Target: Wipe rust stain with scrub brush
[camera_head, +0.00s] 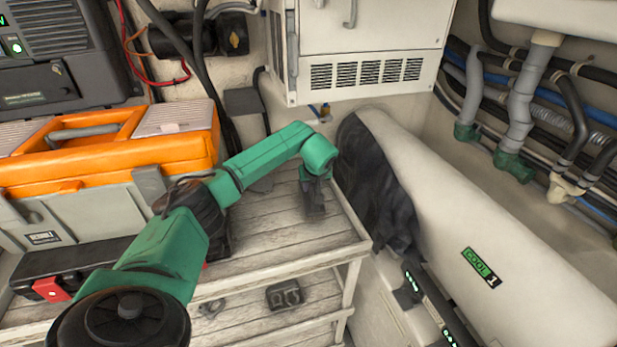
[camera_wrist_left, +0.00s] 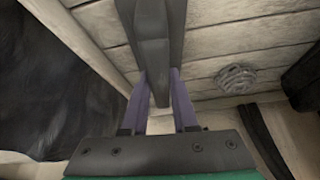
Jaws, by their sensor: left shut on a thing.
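My left gripper (camera_head: 315,183) is over the right end of the slatted wooden shelf (camera_head: 275,240). In the left wrist view its purple fingers (camera_wrist_left: 161,95) are shut on a dark grey thing, apparently the scrub brush (camera_wrist_left: 152,55), which extends away from the fingers toward the boards. In the head view the brush is small and partly hidden by the gripper. I cannot tell whether it touches the shelf. I cannot make out a rust stain in either view. My right gripper is not in view.
An orange-and-grey toolbox (camera_head: 110,150) stands left on the shelf. A white cabinet (camera_head: 365,60) is behind, and a large cream cylinder (camera_head: 470,220) with dark cloth (camera_head: 375,180) is at right. A grey ribbed round thing (camera_wrist_left: 235,78) shows in the wrist view.

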